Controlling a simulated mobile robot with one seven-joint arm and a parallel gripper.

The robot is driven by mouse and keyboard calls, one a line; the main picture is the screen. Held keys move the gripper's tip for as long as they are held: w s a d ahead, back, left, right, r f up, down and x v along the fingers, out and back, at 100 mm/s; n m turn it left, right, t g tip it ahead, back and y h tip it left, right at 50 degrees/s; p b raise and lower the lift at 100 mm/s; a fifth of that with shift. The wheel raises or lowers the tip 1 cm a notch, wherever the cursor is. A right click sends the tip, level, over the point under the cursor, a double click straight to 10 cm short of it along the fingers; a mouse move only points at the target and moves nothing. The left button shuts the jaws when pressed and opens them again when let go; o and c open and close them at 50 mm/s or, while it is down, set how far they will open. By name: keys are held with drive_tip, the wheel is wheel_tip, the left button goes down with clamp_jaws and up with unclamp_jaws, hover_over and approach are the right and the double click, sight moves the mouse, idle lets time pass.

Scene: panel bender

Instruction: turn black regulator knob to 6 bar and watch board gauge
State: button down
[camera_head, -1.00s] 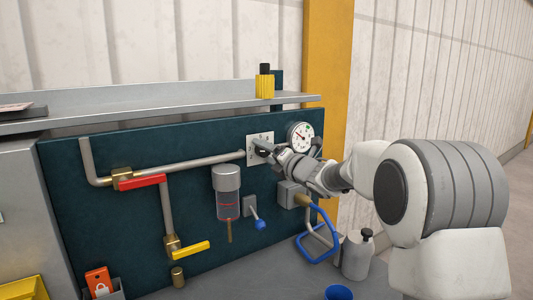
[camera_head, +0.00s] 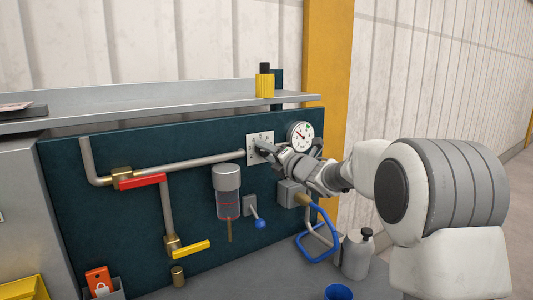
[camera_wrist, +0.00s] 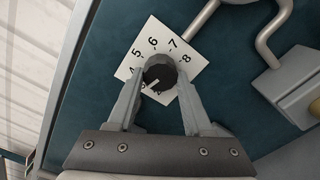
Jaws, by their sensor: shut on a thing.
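The black regulator knob (camera_wrist: 160,70) sits on a white dial plate (camera_wrist: 148,28) in the wrist view, with figures 4 to 8 readable around it. A pale mark on the knob points to the lower left, away from the 6; the figure there is hard to read. My gripper (camera_wrist: 161,80) is shut on the knob, one finger on each side. In the head view my gripper (camera_head: 268,149) covers the knob and the lower part of the plate (camera_head: 254,137). The round white board gauge (camera_head: 300,135) is just right of the plate; its reading is too small to tell.
Pipes with a red-handled valve (camera_head: 140,182) and a yellow-handled valve (camera_head: 192,248) run left on the board. A filter bowl (camera_head: 227,190), a blue-tipped lever (camera_head: 257,215) and a blue loop handle (camera_head: 319,240) lie below my gripper. A shelf (camera_head: 170,104) runs above.

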drive_tip(key=m+p, duration=0.3)
drive_tip(key=m, duration=0.4)
drive_tip(key=m+p, duration=0.3)
drive_tip(key=m, duration=0.5)
drive_tip(key=m+p, duration=0.3)
drive_tip(key=m, duration=0.5)
drive_tip(key=shift+d+r, duration=0.15)
drive_tip(key=shift+r, duration=0.2)
drive_tip(key=shift+c, duration=1.5)
unclamp_jaws()
drive_tip(key=shift+w, duration=0.1)
drive_tip(key=b+v, duration=0.1)
drive_tip(key=v, duration=1.6)
drive_tip(key=shift+b, duration=0.3)
